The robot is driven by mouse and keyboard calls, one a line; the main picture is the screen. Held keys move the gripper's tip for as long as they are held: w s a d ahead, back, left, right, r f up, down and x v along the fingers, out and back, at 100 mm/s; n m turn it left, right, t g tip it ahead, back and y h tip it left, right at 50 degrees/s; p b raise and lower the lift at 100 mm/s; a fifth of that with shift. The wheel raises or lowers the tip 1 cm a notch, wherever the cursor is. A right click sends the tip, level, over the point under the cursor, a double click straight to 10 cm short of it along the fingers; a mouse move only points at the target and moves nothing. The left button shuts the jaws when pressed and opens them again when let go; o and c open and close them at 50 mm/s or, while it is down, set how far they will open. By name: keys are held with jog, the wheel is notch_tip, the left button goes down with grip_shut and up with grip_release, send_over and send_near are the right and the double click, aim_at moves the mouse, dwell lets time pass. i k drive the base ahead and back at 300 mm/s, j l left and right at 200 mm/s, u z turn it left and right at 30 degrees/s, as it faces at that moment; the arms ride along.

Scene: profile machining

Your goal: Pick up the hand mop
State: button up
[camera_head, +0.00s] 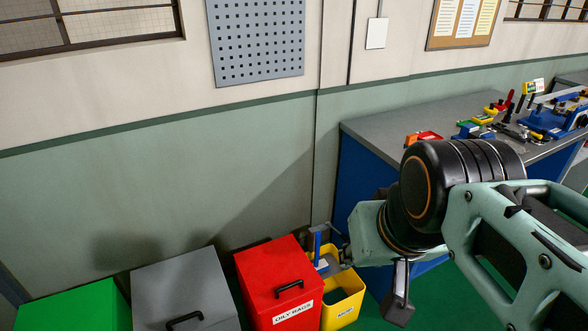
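A slim blue upright piece (317,244), which looks like the handle of the hand mop, rises at the left rear corner of a yellow bin (345,307). The rest of the mop is hidden or too small to make out. My gripper (328,250) is at the end of my arm, over the yellow bin and right beside the blue piece. The fingers are small and partly hidden by my wrist. I cannot tell whether they touch the blue piece or are open or shut.
A red lidded bin (272,278) labelled "OILY RAGS" stands directly left of the yellow one. A grey bin (183,290) and a green bin (75,306) are further left. A blue workbench (375,128) with tools is at right. The wall (200,190) is close behind.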

aim_at(321, 266)
jog(key=i+l+u, duration=0.1)
jog(key=i+l, duration=0.15)
jog(key=i, duration=0.15)
jog(key=i+l+u, duration=0.1)
jog(key=i+l, duration=0.2)
jog(key=i, duration=0.1)
